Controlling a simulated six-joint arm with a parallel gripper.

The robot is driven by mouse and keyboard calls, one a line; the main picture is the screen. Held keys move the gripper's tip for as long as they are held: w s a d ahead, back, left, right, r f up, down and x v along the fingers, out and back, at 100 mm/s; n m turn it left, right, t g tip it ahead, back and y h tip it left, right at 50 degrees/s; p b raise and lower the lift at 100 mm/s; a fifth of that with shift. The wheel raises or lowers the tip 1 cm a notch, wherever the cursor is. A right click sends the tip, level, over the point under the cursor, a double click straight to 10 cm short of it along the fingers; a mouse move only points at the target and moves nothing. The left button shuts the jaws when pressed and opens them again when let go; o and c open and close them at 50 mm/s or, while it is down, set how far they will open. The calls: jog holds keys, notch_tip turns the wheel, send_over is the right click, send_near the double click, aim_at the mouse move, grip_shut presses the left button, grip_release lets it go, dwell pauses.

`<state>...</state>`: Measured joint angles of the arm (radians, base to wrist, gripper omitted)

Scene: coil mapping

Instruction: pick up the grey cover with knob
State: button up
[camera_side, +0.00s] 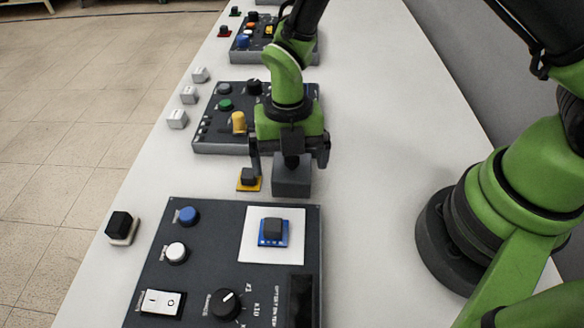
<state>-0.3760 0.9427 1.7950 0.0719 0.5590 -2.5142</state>
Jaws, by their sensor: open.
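The grey cover (291,182) is a dark grey block with a black knob on top. It stands on the white table between the front and middle control panels. My gripper (289,168) is directly above it, pointing down, with its jaws open and spread to the left and right of the knob. The upper part of the knob is partly hidden by the gripper. I cannot tell whether the fingers touch the cover.
A small dark block on a yellow base (250,184) sits close by the left finger. A front panel (190,270) with buttons, switch and dial lies nearer the camera. A middle panel (207,148) stands behind the gripper. White blocks (178,119) line the left edge.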

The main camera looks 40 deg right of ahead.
notch_tip(320, 180, down, 2)
jog(key=shift+s+a+f, duration=0.1)
jog(key=c, duration=1.1)
jog(key=shift+r, duration=0.2)
